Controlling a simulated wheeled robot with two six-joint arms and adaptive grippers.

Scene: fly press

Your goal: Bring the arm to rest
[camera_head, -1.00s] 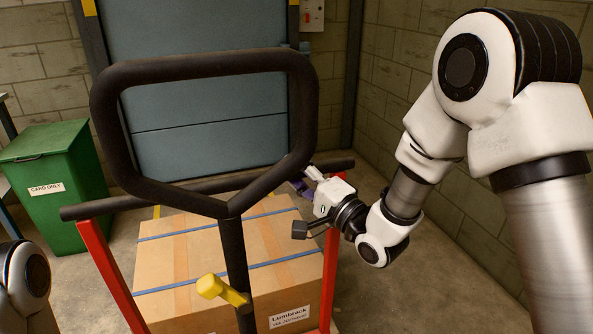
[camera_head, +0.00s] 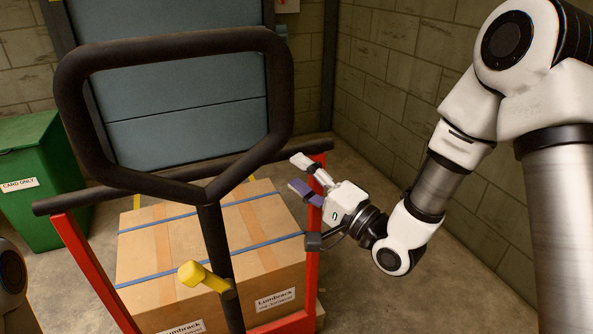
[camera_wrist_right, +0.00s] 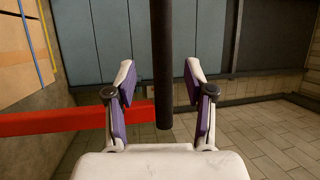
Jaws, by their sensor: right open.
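My right gripper (camera_head: 303,175) is open and empty, beside the right red upright of the pallet-truck frame in the head view. In the right wrist view its two white and purple fingers (camera_wrist_right: 160,85) stand apart. The end of a dark bar (camera_wrist_right: 162,80) shows between or beyond them; I cannot tell whether it touches. My right arm (camera_head: 455,150) reaches in from the right. Part of my left arm (camera_head: 10,280) shows at the left edge; its gripper is out of view.
A black loop handle (camera_head: 170,45) with a yellow lever (camera_head: 200,277) stands in front. A strapped carton (camera_head: 180,245) sits behind it within the red frame (camera_head: 95,270). A green bin (camera_head: 30,150) is at the left. Bare floor (camera_head: 370,300) lies right of the frame.

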